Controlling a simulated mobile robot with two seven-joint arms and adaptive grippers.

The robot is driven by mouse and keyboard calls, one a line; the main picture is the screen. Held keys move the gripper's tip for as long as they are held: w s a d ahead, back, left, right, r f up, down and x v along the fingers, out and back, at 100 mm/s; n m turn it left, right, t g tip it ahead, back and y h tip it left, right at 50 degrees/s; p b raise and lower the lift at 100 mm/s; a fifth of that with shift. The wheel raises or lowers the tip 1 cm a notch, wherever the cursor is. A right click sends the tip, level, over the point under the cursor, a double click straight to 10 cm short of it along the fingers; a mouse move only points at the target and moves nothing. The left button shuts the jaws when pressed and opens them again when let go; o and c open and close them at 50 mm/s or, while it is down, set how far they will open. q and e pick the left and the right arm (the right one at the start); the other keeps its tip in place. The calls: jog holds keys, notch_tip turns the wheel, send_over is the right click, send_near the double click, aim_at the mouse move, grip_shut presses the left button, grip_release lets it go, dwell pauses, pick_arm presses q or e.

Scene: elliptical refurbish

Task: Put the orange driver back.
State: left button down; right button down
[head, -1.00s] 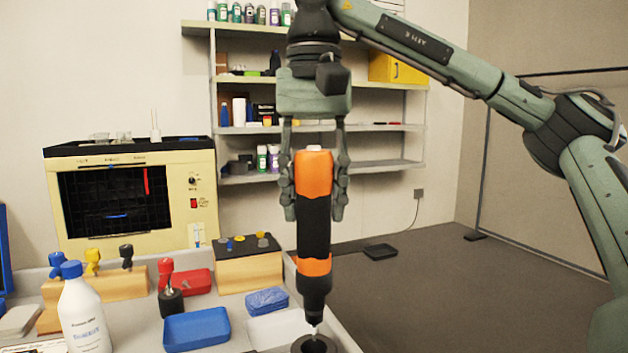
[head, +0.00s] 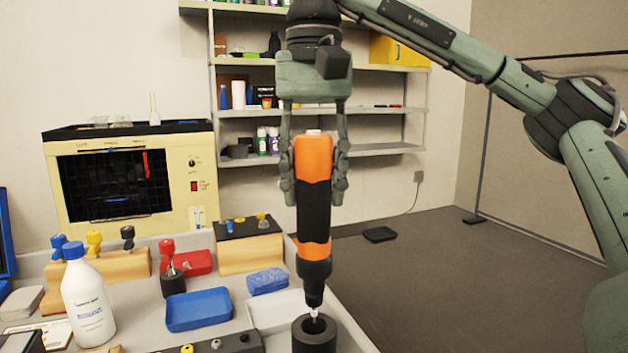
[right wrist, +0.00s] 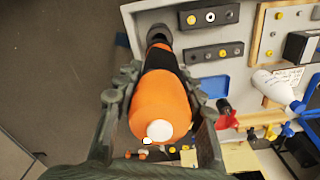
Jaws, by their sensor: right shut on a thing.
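The orange driver (head: 314,205) is orange and black and hangs upright, tip down. My right gripper (head: 314,185) is shut on its upper orange part. The driver's bit points at the opening of a dark round holder (head: 314,336) at the table's right edge. The bit tip appears at or just inside the opening; I cannot tell how deep. In the right wrist view the driver (right wrist: 164,105) lies between the fingers of the right gripper (right wrist: 160,92), and its far end meets the dark holder (right wrist: 160,34). My left gripper is not in view.
Next to the holder are a white tray (head: 278,311), a blue tray (head: 199,309) and a blue sponge (head: 267,281). A white bottle (head: 88,305) stands at left. A dark block with knobs (head: 215,343) is at the front. Open floor lies to the right.

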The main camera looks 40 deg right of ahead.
aim_at(314, 247)
jog(key=shift+f+b, duration=1.5)
jog(key=shift+f, duration=1.1)
jog(key=shift+f+b, duration=0.7)
jog(key=shift+f, duration=0.65)
jog(key=shift+f, duration=0.5)
jog(key=c, duration=0.9)
grip_release()
jog(key=shift+o, duration=0.2)
